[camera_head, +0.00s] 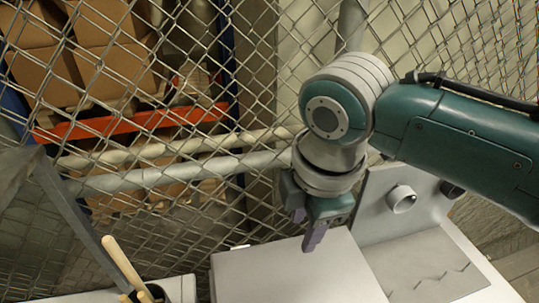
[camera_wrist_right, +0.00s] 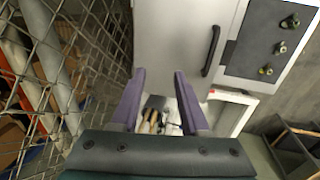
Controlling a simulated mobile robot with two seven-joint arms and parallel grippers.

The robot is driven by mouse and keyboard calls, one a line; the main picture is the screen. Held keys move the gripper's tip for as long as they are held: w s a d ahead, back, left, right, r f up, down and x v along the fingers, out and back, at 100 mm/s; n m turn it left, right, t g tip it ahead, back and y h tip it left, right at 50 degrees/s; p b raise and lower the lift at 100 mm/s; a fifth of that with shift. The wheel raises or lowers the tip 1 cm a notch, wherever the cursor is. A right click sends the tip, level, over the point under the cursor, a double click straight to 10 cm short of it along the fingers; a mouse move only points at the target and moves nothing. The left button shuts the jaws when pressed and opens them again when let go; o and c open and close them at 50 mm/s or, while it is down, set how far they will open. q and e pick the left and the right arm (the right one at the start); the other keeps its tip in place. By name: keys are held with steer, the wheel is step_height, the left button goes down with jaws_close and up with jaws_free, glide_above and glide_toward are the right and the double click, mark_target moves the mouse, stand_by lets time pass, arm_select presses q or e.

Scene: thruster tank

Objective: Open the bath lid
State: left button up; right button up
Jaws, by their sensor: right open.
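A pale grey flat cover (camera_head: 290,272), which looks like the bath lid, lies level at the bottom centre of the head view. My right gripper (camera_head: 312,230) hangs above its far edge, with purple fingers pointing down. In the right wrist view, my right gripper (camera_wrist_right: 158,80) is open with nothing between its fingers. Beyond the fingers is a pale panel (camera_wrist_right: 172,40) with a black bar handle (camera_wrist_right: 212,50), apart from them. I cannot tell whether this panel is the same cover. My left gripper is out of view.
A wire mesh fence (camera_head: 190,120) stands close behind the gripper, with rails and shelved boxes beyond. An upright grey plate (camera_head: 375,215) with a round pipe stub stands right of the cover. Wooden handles (camera_head: 125,265) stick up at lower left. A dark knob panel (camera_wrist_right: 268,45) is at right.

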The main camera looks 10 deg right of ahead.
steer(key=shift+f, duration=0.2)
steer(key=shift+c, duration=0.2)
jaws_close()
stand_by(1.1)
steer(key=shift+o, duration=0.2)
jaws_free()
steer(key=b+v, duration=0.1)
steer(key=v, duration=0.9)
